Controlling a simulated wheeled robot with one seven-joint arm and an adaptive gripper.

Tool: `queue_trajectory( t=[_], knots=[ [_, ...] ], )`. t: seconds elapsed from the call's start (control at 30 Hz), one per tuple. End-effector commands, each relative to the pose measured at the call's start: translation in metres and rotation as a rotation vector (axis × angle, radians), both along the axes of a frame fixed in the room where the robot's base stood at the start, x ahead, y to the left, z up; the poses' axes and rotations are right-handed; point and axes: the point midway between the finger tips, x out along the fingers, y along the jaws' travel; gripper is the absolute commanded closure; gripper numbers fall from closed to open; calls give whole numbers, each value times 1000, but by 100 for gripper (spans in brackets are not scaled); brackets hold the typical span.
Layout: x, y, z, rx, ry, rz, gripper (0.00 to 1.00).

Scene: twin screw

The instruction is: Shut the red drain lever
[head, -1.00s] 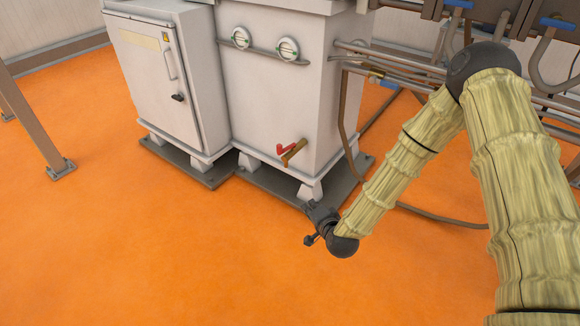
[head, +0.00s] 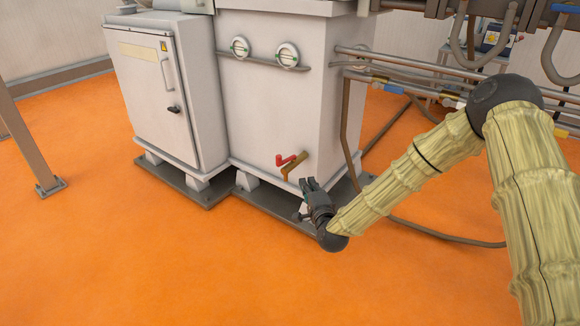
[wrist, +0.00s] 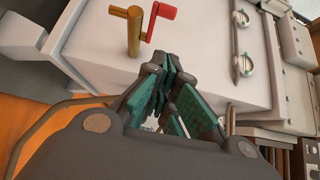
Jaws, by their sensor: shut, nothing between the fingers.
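The red drain lever (head: 285,161) sits on a brass drain pipe (head: 294,168) low on the front of the white machine (head: 270,110). In the wrist view the red lever (wrist: 160,16) reaches out to the right of the brass pipe (wrist: 134,32). My gripper (head: 310,184) is to the right of the pipe and a little below it, apart from the lever. In the wrist view its teal-padded fingers (wrist: 160,80) are together and point toward the machine's face, below the lever in that picture. Nothing is held.
A white cabinet (head: 160,90) with a black handle stands left of the machine. Two round gauges (head: 264,51) sit above the lever. Pipes and a hose (head: 347,130) run along the right side. The orange floor (head: 130,250) in front is clear.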

Motion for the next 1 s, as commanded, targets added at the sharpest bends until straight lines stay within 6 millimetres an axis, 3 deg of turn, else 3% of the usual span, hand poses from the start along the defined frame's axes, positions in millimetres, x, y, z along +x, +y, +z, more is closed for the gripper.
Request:
queue_trajectory(
  t=[0.27, 0.83, 1.0],
  knots=[
    [11, 2, -2, 0, -2, -1, 100],
    [98, 25, -4, -2, -1, 0, 100],
    [108, 44, -4, -1, 0, 1, 100]
  ],
)
